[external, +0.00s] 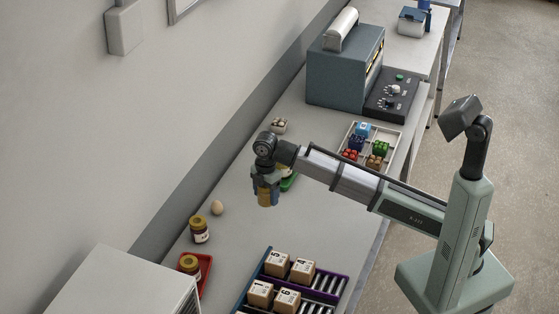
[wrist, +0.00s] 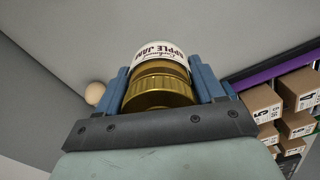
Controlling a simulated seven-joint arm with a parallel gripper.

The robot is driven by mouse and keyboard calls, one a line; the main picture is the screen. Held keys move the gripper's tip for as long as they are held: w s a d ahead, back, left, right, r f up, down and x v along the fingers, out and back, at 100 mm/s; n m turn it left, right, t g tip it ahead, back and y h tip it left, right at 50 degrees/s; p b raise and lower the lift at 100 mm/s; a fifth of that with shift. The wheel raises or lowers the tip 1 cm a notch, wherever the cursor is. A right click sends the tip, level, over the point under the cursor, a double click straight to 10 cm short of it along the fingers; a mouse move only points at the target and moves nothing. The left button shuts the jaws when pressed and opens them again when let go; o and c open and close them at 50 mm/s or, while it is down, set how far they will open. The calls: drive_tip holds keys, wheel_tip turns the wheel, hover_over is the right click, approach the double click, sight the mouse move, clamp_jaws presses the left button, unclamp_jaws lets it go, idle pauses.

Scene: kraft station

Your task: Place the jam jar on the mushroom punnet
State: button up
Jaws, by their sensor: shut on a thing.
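My gripper (external: 267,189) is shut on a jam jar (external: 268,199) and holds it over the bench. In the wrist view the jar (wrist: 160,72) has a gold lid and a white label reading "APPLE JAM", between the blue fingers (wrist: 165,88). Its lid end is nearest my gripper's palm. A small punnet with pale round tops (external: 278,125), which looks like the mushroom punnet, stands farther back on the bench near the wall, apart from my gripper. It is not in the wrist view.
A green thing (external: 289,182) is partly hidden behind my gripper. An egg (external: 217,207) and a jar (external: 199,230) stand at left, with another jar (external: 189,264) on a red tray (external: 206,268). Boxes (external: 278,262) sit on a roller rack; a tray of coloured items (external: 396,134) stands farther back.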

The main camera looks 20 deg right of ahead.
drive_tip(key=shift+r, duration=0.35)
drive_tip(key=w+d+r+m, duration=0.1)
drive_tip(key=w+d+m, duration=0.15)
drive_tip(key=w, duration=0.85)
wheel_tip(320, 180, up, 3)
drive_tip(key=m, duration=1)
hover_over(279, 122)
drive_tip(key=shift+w+d+f, duration=0.1)
drive_tip(key=shift+w+f, duration=0.05)
drive_tip(key=shift+f, duration=4.45)
drive_tip(key=o, duration=1.3)
drive_tip(key=shift+f, duration=0.1)
